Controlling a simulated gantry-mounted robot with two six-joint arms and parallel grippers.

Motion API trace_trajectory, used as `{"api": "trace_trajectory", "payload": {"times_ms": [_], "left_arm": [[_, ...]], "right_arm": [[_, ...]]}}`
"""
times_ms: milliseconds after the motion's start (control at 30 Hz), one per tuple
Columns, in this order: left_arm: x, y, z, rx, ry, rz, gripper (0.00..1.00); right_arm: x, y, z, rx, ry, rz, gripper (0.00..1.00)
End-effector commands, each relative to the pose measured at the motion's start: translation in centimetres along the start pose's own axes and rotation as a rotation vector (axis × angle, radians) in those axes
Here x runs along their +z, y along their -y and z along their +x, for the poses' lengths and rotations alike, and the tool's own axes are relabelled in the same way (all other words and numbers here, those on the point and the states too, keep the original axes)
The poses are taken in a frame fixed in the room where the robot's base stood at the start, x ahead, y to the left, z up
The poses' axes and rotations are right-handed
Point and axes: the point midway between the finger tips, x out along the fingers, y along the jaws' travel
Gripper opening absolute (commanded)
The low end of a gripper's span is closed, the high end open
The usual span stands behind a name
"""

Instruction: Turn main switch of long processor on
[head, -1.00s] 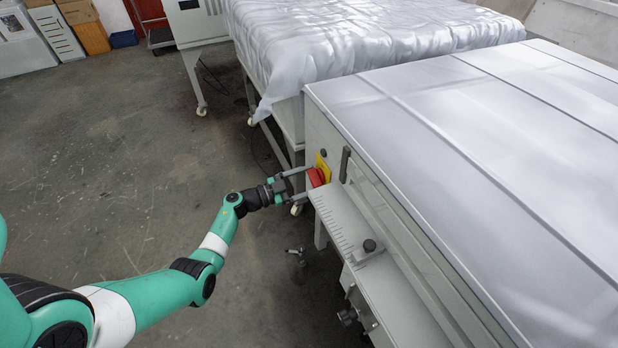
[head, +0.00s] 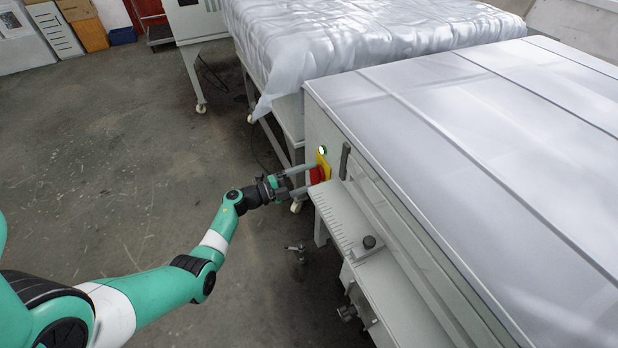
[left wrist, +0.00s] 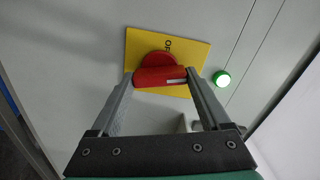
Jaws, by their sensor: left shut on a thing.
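The main switch is a red rotary knob (head: 317,175) on a yellow plate (head: 323,160), on the end face of the long processor (head: 400,140). In the left wrist view the knob (left wrist: 160,72) has its handle lying roughly crosswise, slightly tilted, on the yellow plate (left wrist: 190,52). My left gripper (head: 309,179) is shut on the knob, with one finger at each end of the handle. My right gripper is not in view.
A slotted ledge (head: 345,225) with a black knob (head: 369,242) runs along the processor's near side. A table covered with silvery sheeting (head: 370,40) stands behind. The concrete floor (head: 110,160) on the left is mostly clear.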

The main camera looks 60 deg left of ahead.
Motion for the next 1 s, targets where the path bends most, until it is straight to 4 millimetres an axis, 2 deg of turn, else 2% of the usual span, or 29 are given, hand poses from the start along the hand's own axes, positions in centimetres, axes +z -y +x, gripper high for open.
{"api": "trace_trajectory", "payload": {"times_ms": [200, 433, 1000], "left_arm": [[0.06, -0.16, -0.02, 0.001, 0.001, 0.156, 0.24], [0.05, -0.15, -0.02, 0.001, 0.001, 0.256, 0.24], [0.05, -0.09, -0.02, 0.001, 0.002, 0.299, 0.24]], "right_arm": [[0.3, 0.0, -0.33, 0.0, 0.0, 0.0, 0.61], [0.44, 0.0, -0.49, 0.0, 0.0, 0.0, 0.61], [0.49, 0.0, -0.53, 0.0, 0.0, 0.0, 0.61]]}}
